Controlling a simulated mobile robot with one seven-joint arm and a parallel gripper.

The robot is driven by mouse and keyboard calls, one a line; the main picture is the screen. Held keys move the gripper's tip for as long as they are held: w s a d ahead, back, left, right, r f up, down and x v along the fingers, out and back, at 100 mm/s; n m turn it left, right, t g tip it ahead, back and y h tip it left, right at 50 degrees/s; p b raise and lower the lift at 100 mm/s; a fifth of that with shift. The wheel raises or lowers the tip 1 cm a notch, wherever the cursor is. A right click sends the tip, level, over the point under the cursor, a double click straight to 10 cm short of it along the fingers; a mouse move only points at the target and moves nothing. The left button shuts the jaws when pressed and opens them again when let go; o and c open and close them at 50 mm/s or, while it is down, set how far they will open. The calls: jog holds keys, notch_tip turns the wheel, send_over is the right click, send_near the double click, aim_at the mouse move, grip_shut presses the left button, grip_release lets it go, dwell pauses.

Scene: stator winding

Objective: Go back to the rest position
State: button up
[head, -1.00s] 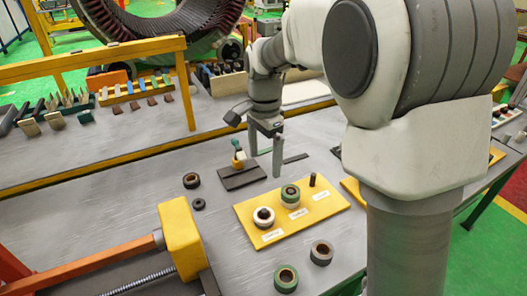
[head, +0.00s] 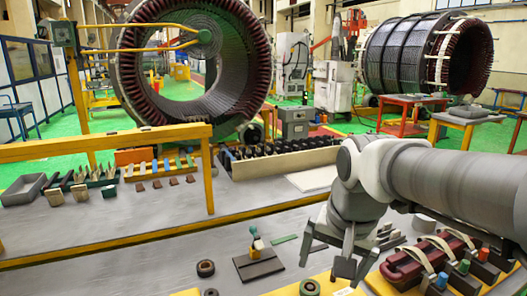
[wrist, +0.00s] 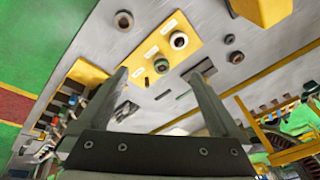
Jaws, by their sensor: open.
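My gripper (head: 335,252) is open and empty in the head view, with its two fingers spread and pointing down above the workbench. In the wrist view my gripper (wrist: 163,88) shows both fingers apart with nothing between them. Beyond the fingers, the yellow board (wrist: 178,60) lies on the bench with rings of tape and a small dark peg on it. In the head view a small dark stand with a green-topped item (head: 257,262) is left of my gripper.
A yellow rail frame (head: 105,142) runs across the bench at the left. A yellow tray with a dark red part (head: 418,258) and coloured items lies at the right, close to my arm. Dark loose rings (head: 205,268) lie on the bench. Large stators (head: 195,75) stand behind.

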jog(key=s+d+f+n+t, duration=0.1)
jog(key=s+d+n+t, duration=0.1)
jog(key=s+n, duration=0.3)
jog(key=shift+s+d, duration=0.4)
jog(key=shift+s, duration=1.8)
